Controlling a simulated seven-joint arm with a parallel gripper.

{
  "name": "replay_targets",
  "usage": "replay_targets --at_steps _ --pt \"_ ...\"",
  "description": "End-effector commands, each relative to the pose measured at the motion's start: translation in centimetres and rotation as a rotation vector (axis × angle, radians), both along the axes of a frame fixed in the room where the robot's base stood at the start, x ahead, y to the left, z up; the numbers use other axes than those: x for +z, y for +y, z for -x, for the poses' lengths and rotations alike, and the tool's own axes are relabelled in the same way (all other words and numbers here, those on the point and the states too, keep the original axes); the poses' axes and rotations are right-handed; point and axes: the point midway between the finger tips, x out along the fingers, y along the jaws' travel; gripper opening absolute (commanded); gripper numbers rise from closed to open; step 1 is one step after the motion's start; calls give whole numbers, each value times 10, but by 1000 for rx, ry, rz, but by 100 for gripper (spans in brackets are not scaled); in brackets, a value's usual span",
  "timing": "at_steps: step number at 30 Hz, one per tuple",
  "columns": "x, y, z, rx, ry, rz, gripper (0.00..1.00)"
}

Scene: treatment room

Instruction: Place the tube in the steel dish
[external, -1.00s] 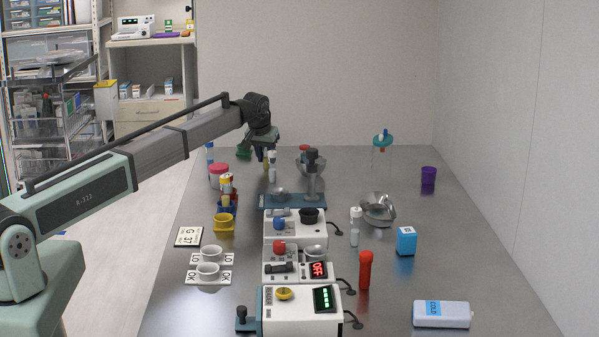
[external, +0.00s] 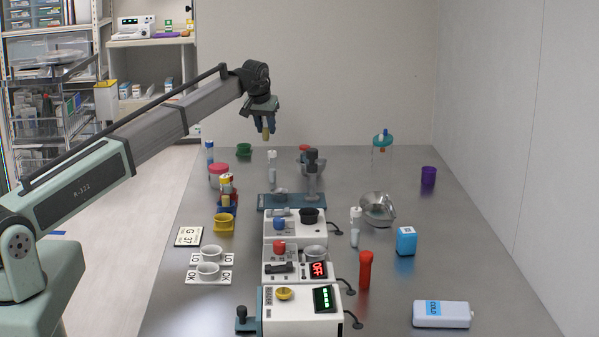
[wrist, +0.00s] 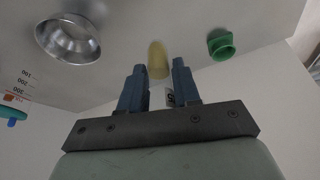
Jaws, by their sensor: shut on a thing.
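My gripper (external: 267,128) is shut on a yellowish tube (external: 266,134) and holds it upright, well above the back of the steel table. In the wrist view the tube (wrist: 158,58) shows between the fingertips. A round steel bowl (wrist: 68,42) lies to the left in the wrist view. In the external view a steel bowl (external: 321,166) at the back is partly hidden behind a dark-topped stand. Another shiny steel dish (external: 378,207) sits right of centre and looks empty. I cannot tell which one the task means.
A green cup (external: 244,149) is at the back left, and a jar with a teal lid (external: 382,140) at the back right. The dark-topped stand (external: 312,178) and a row of white devices (external: 300,313) fill the middle. The table's right side is mostly clear.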

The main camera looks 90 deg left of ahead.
Motion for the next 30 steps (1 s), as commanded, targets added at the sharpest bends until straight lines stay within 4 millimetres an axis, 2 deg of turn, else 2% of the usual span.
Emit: replay_targets --at_steps 10,14,17,20,30 --pt "1 -1 -1 -1 0 0 3" --pt "1 -7 -10 -13 0 0 3" --pt "1 -21 -29 -38 0 0 3" --pt "2 -43 -56 -74 -1 -1 3" --pt "8 -135 -155 -219 -4 -5 3"
